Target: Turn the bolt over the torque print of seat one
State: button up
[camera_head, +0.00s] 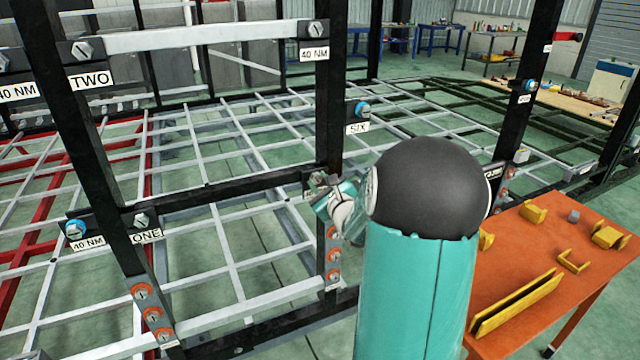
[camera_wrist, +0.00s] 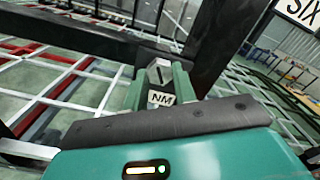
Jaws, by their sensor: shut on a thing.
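The black frame post at the left carries the label ONE (camera_head: 146,235) under a grey slotted bolt (camera_head: 141,220). Left of it, a blue-collared bolt (camera_head: 75,229) sits over a 40 NM print (camera_head: 88,243). My gripper (camera_head: 328,194) is at the middle post, near the right end of the same crossbar, partly hidden by my arm. In the wrist view, my gripper (camera_wrist: 158,85) has its two green fingers closed on a grey bolt head (camera_wrist: 157,68). A print reading NM (camera_wrist: 161,98) shows between the fingers; the rest of it is hidden.
Higher up are the labels TWO (camera_head: 91,82) and a 40 NM print (camera_head: 314,54). A SIX label (camera_head: 358,128) lies beyond the middle post. An orange table (camera_head: 525,250) with yellow parts stands at the right. Black posts and crossbars surround my gripper.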

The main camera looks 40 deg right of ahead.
jog(key=shift+s+f, duration=0.1)
jog(key=shift+f, duration=0.05)
jog(key=o, duration=1)
jog(key=v, duration=1.3)
jog(key=shift+s+a, duration=0.15)
jog(key=shift+s, duration=0.15)
